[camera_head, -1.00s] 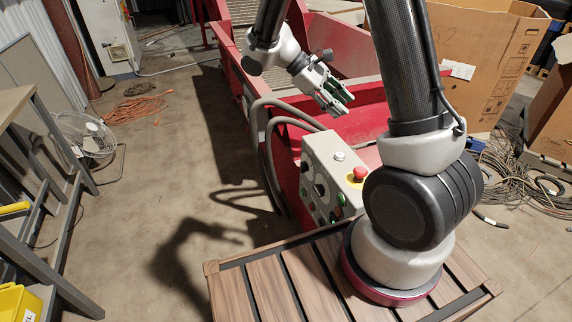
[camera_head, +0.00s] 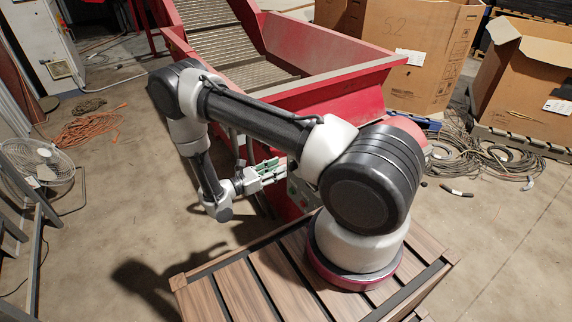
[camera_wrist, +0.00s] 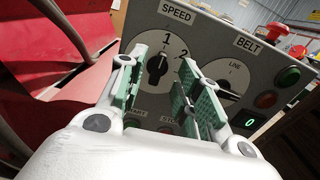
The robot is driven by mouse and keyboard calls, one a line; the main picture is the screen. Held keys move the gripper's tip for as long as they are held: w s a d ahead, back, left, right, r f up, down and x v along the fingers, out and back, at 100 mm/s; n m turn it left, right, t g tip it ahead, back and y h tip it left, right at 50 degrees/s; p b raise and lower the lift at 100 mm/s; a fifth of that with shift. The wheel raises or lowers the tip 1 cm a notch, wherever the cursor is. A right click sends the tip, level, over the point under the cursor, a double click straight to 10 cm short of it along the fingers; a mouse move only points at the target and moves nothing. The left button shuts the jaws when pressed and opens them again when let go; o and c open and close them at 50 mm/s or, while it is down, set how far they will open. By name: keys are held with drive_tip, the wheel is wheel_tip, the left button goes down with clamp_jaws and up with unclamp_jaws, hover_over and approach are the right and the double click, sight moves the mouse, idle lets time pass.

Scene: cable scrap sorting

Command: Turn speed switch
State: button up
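The speed switch (camera_wrist: 157,68) is a black knob on a white round dial under a SPEED label in the wrist view. I see no contact; the exact gap is unclear. In the head view my gripper (camera_head: 266,174) faces the grey control box (camera_head: 301,192), which is mostly hidden behind my arm.
Right of the switch are the BELT line dial (camera_wrist: 228,76), a green button (camera_wrist: 288,76) and a lit green display (camera_wrist: 265,100). A red emergency button (camera_wrist: 297,51) tops the box. The red conveyor hopper (camera_head: 330,80) stands behind.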

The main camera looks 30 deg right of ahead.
drive_tip(key=shift+w+d, duration=0.1)
drive_tip(key=shift+d, duration=2.55)
drive_tip(key=shift+c, duration=0.2)
clamp_jaws()
